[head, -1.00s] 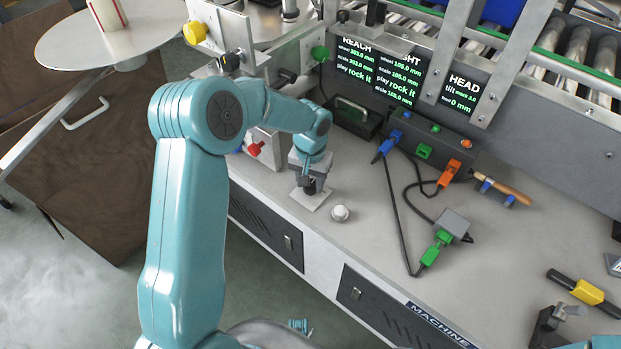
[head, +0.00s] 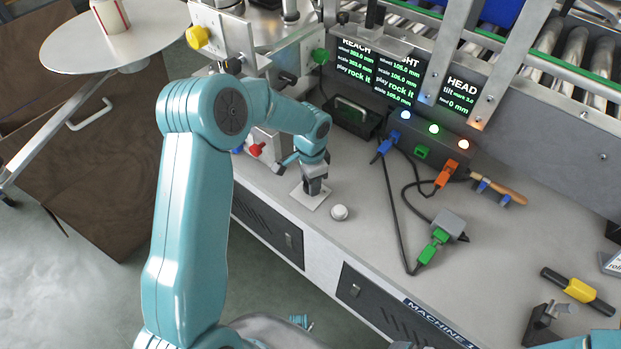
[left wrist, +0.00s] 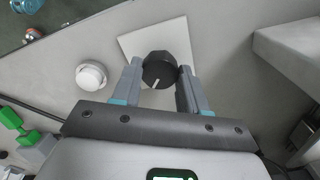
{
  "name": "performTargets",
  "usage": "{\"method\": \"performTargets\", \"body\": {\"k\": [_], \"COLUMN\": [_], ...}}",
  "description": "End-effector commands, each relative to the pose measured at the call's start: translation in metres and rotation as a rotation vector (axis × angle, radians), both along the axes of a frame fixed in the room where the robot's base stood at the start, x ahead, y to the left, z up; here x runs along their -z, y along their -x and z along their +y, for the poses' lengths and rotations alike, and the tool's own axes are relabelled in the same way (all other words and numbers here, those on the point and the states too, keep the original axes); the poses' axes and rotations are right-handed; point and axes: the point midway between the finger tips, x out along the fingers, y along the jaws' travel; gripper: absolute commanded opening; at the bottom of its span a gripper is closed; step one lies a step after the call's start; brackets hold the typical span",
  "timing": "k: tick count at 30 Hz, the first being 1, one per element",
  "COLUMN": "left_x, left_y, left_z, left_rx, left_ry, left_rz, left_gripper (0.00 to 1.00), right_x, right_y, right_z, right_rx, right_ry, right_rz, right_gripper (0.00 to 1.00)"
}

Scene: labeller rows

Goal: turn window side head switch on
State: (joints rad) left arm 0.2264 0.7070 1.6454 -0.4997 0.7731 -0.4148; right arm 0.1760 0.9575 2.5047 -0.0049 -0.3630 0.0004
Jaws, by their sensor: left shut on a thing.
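The switch is a black round knob (left wrist: 160,70) with a white pointer line, on a square pale plate (head: 311,198) on the bench. In the left wrist view the plate (left wrist: 150,38) lies under the knob. My left gripper (head: 315,183) is over the plate from above. In the left wrist view its two fingers (left wrist: 161,82) are shut on the knob, one on each side. The pointer line points down toward the gripper's palm, slightly left. In the head view the knob is hidden by the gripper. Blue, green and red-orange lamps (head: 434,129) on the dark box glow. My right gripper (head: 547,320) shows only partly at the lower right.
A white round button (head: 339,212) sits just right of the plate. A dark box (head: 420,142) with blue, green and orange plugs and cables stands behind. A wooden-handled tool (head: 502,189) and a yellow-black tool (head: 580,290) lie to the right.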

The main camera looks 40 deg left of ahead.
Motion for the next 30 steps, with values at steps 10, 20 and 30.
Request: {"method": "performTargets", "body": {"k": [10,20,30], "left_x": [-0.0010,-0.0009,-0.0004], "left_y": [-0.0016,-0.0017,-0.0008], "left_z": [0.0001,-0.0001,-0.0002], "left_rx": [0.069,0.073,0.071], "left_ry": [0.000,-0.001,0.000], "left_rz": [-0.006,-0.006,-0.002], "left_gripper": [0.13,0.13,0.69], "right_x": [-0.0023,-0.0023,-0.0023], "right_y": [0.0000,0.0000,0.0000], "right_z": [0.0000,0.0000,0.0000], "right_rx": [0.000,0.000,0.000], "right_ry": [0.000,0.000,0.000], "right_rz": [0.000,0.000,0.000], "right_gripper": [1.00,1.00,1.00]}}
